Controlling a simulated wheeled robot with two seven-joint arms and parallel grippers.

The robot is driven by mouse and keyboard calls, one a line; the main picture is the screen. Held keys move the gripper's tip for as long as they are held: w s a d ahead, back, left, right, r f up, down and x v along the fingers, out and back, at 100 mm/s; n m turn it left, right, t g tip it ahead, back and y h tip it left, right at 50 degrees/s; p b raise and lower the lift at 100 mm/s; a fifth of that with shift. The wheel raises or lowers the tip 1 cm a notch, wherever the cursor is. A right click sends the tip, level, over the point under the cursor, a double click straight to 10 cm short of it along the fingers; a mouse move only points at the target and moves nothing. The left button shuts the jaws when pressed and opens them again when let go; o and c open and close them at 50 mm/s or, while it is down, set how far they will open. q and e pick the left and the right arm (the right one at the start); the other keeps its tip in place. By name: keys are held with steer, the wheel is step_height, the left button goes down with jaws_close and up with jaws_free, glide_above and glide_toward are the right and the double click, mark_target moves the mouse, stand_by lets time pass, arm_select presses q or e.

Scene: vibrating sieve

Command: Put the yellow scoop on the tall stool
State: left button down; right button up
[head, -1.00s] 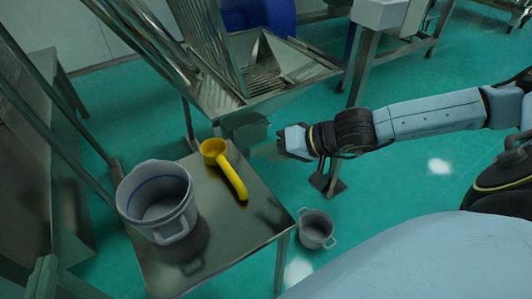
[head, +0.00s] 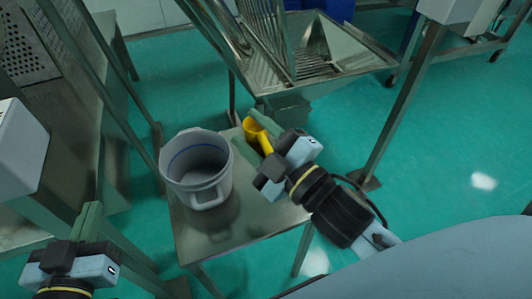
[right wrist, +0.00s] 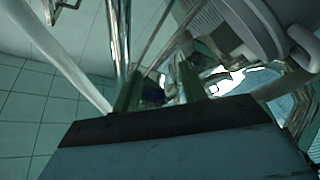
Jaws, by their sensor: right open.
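The yellow scoop (head: 256,131) lies on a steel-topped stand (head: 215,240), beside a grey bucket (head: 197,170). Its cup shows at the stand's far edge; its handle is partly hidden by my right gripper. My right gripper (head: 262,140) is open, with its fingers around or just above the scoop; I cannot tell if they touch it. The right wrist view shows the spread fingers (right wrist: 158,90) and no clear yellow. My left gripper (head: 88,222) is at lower left, away from the scoop; its jaw gap is unclear. I cannot tell which stand is the tall stool.
The bucket stands close to the left of my right gripper; a grey bucket also fills the top right of the right wrist view (right wrist: 230,30). The sieve machine's metal tray (head: 345,55) is behind the stand. Green floor (head: 430,140) is open to the right.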

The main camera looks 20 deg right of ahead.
steer(key=shift+s+d+f+m+g+h, duration=0.3)
steer(key=shift+f+m, duration=0.45)
steer(key=shift+m, duration=1.15)
steer(key=shift+s+d+f+m+g+h, duration=0.35)
steer(key=shift+f+m, duration=0.4)
steer(key=shift+m, duration=1.15)
steer(key=shift+s+d+f+m+g+h, duration=0.2)
steer(key=shift+f+m+g+h, duration=0.4)
steer(key=shift+m, duration=1.3)
steer(key=shift+f+y, duration=0.1)
steer(key=shift+y, duration=0.15)
